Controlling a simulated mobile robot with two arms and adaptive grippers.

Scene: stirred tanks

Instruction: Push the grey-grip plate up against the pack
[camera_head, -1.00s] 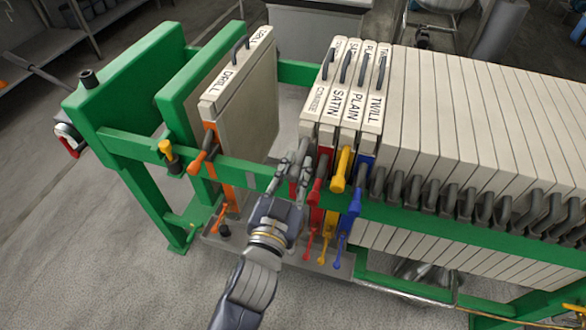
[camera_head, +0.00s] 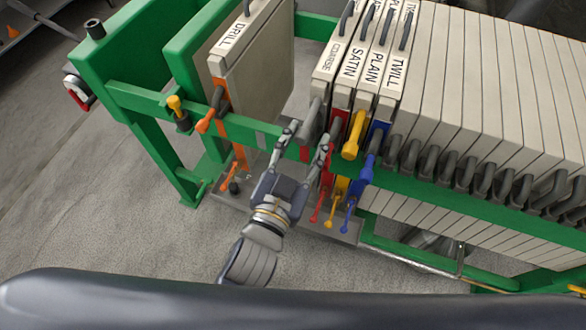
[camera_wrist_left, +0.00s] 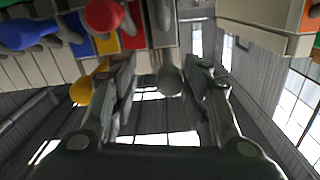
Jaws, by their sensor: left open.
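The grey-grip plate, labelled COARSE (camera_head: 329,62), stands upright just left of the SATIN plate (camera_head: 353,67); I cannot tell if they touch. Its grey grip (camera_head: 310,122) sticks out over the green rail. My left gripper (camera_head: 307,138) is open at this grip, with one finger on each side of it. In the left wrist view the rounded grey grip end (camera_wrist_left: 170,79) shows between the open fingers (camera_wrist_left: 168,88). Contact is unclear. The pack (camera_head: 470,85) of pale plates stands to the right, beyond the red, yellow and blue grips. My right gripper is not in view.
The DRILL plate (camera_head: 250,70) with an orange grip (camera_head: 211,112) stands at the left by the green end block. A gap separates it from COARSE. The red (camera_head: 332,140), yellow (camera_head: 353,136) and blue (camera_head: 371,154) grips are close right of my gripper. A green rail (camera_head: 260,138) runs below.

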